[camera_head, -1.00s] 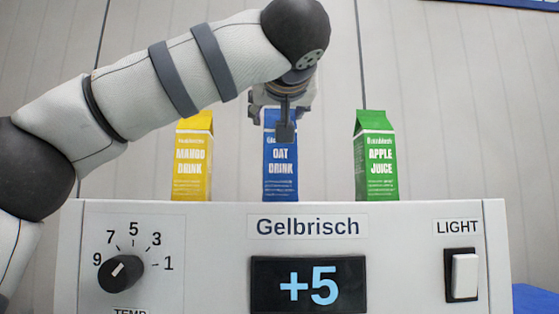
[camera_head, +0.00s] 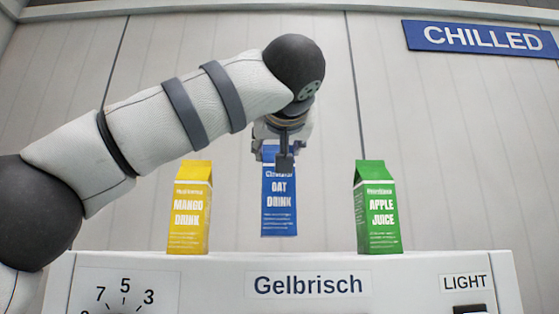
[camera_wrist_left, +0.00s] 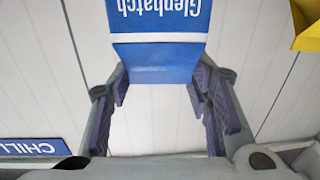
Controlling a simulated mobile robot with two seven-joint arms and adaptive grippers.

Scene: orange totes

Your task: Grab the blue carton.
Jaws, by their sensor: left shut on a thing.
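The blue carton (camera_head: 279,205), labelled oat drink, hangs upright in the air above the white Gelbrisch unit, with a gap beneath it. My left gripper (camera_head: 284,150) is above it and shut on its top. In the left wrist view the blue carton (camera_wrist_left: 160,60) sits between the two fingers of the left gripper (camera_wrist_left: 160,92), its lettering upside down. My right gripper is not in view.
A yellow mango drink carton (camera_head: 188,215) stands left of the blue one on the white unit (camera_head: 210,282). A green apple juice carton (camera_head: 378,213) stands to the right. A panelled wall (camera_head: 440,140) with a blue CHILLED sign (camera_head: 481,39) is behind.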

